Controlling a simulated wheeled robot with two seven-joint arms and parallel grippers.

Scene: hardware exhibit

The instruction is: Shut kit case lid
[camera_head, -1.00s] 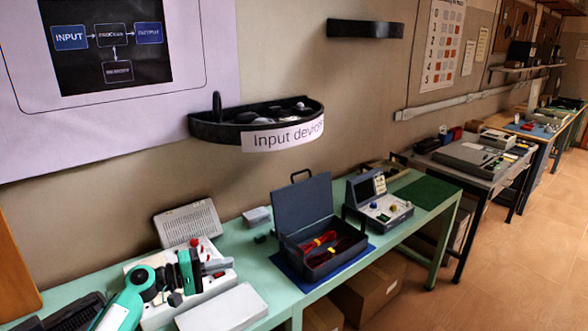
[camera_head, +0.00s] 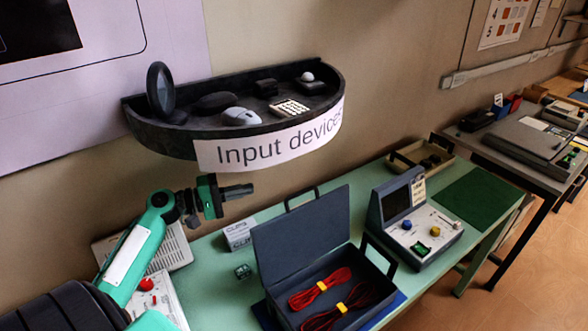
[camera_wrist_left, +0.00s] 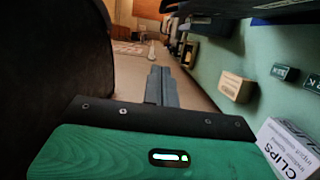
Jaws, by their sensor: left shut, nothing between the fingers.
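The kit case (camera_head: 372,288) stands on the green bench with its dark grey lid (camera_head: 305,235) open and raised nearly upright, tilted back. Red cable bundles (camera_head: 322,286) with yellow ties lie inside. The lid has a handle on its top edge, and another handle is at the case's front right. My left gripper (camera_head: 250,190) is shut and empty, in the air to the left of the lid and apart from it. Its closed fingers (camera_wrist_left: 161,85) point away in the left wrist view. My right gripper is not in view.
A shelf (camera_head: 160,136) labelled "Input devices" juts from the wall just above my left gripper. A white clips box (camera_head: 239,234) stands left of the lid. A console (camera_head: 415,225) stands right of the case, and a green mat (camera_head: 475,197) lies beyond.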

